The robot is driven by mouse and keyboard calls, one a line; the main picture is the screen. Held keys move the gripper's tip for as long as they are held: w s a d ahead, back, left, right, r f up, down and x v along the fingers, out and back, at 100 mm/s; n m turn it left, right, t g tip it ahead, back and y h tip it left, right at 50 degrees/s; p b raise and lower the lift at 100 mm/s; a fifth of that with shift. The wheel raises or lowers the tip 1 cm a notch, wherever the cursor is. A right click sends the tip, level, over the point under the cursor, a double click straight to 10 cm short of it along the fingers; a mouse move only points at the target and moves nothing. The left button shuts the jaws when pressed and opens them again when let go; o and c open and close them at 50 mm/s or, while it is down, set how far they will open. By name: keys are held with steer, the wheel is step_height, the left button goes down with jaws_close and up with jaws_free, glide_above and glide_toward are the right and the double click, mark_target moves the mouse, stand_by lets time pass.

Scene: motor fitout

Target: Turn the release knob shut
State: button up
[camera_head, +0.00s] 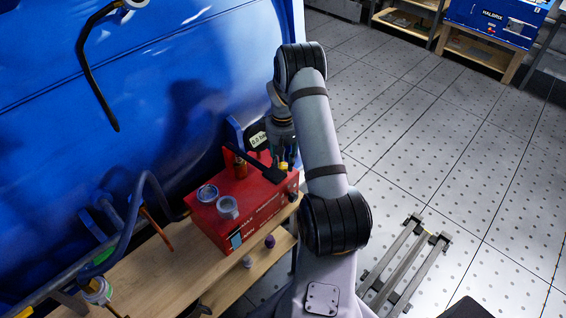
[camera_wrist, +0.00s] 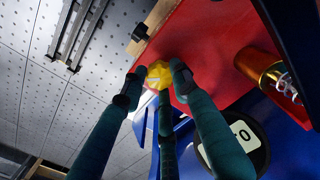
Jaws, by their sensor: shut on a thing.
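The release knob (camera_wrist: 158,75) is small and yellow, on the red box near its edge. In the wrist view my gripper (camera_wrist: 156,83) has its dark green fingers closed around the knob, touching its sides. In the head view the yellow knob (camera_head: 283,166) shows at the right end of the red box (camera_head: 243,229), just under my gripper (camera_head: 284,155). My arm comes down to it from above. The fingers hide part of the knob, and I cannot tell its turned angle.
A brass-coloured cylinder (camera_wrist: 262,66) stands on the red box near the knob. A round gauge (camera_wrist: 240,138) is close by. Two round tins, one of them grey (camera_head: 228,207), sit on the box's left part. A wooden bench (camera_head: 150,270) carries the box, beside a blue panel (camera_head: 150,90).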

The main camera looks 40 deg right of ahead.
steer(key=shift+w+b, duration=0.2)
steer(key=shift+b, duration=0.1)
steer(key=shift+f+m+b, duration=0.15)
steer(key=shift+m+b, duration=0.5)
steer(key=shift+m, duration=0.15)
steer(key=shift+m+b, duration=1.15)
steer(key=shift+m, duration=0.05)
steer(key=m+b, duration=0.2)
steer(key=shift+m, duration=0.4)
steer(key=shift+d+r+m+b, duration=0.1)
steer(key=shift+r+m+b, duration=0.15)
steer(key=shift+m+b, duration=0.5)
steer(key=shift+m, duration=0.25)
steer(key=o, duration=1.1)
steer(key=shift+s, duration=0.1)
steer(key=shift+o, duration=0.2)
